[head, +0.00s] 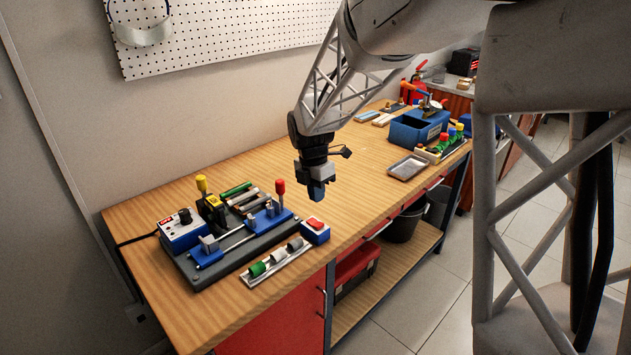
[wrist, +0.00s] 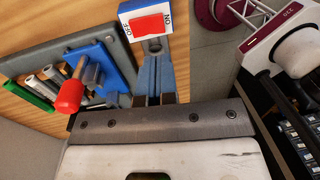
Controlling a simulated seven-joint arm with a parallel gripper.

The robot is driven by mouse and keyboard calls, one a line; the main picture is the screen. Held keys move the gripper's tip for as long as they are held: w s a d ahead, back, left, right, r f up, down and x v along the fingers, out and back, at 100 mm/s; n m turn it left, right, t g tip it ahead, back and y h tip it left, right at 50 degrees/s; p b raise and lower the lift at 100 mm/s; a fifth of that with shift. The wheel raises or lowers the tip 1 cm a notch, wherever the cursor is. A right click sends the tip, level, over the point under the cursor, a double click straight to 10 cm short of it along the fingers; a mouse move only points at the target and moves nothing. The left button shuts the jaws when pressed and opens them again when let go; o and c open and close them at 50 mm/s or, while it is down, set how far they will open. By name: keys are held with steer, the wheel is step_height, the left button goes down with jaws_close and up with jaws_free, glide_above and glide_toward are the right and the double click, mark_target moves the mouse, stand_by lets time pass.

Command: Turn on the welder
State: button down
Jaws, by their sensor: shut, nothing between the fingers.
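A blue-and-white switch box with a red rocker (head: 316,224) stands at the right end of the welding fixture, by the table's front edge. In the wrist view the red rocker (wrist: 150,25) lies between ON and OFF lettering; which side is pressed I cannot tell. My gripper (head: 318,196) is shut and empty, pointing down above the box and apparently apart from it. In the wrist view its blue fingertips (wrist: 154,52) line up with the box's near edge. A blue control box with a black knob (head: 184,217) stands at the fixture's left end.
The grey fixture base (head: 205,278) carries blue clamps and a red-tipped lever (head: 280,187), which also shows in the wrist view (wrist: 69,97). A strip with pipe pieces (head: 275,260) lies in front. Blue bin (head: 410,132) and grey tray (head: 406,168) are further right. Mid-table is clear.

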mark_target(317, 224)
steer(key=shift+s+d+f, duration=0.1)
steer(key=shift+f, duration=1.15)
steer(key=shift+s+d+f, duration=0.15)
steer(key=shift+f, duration=1.15)
steer(key=shift+s+d+f, duration=0.1)
steer(key=shift+f, duration=1.15)
steer(key=shift+f, duration=0.1)
steer(key=shift+f, duration=0.1)
steer(key=shift+w+a+r, duration=0.3)
steer(key=shift+w+a, duration=0.15)
steer(key=shift+r, duration=0.1)
step_height(317, 224, up, 14)
steer(key=s+d, duration=0.1)
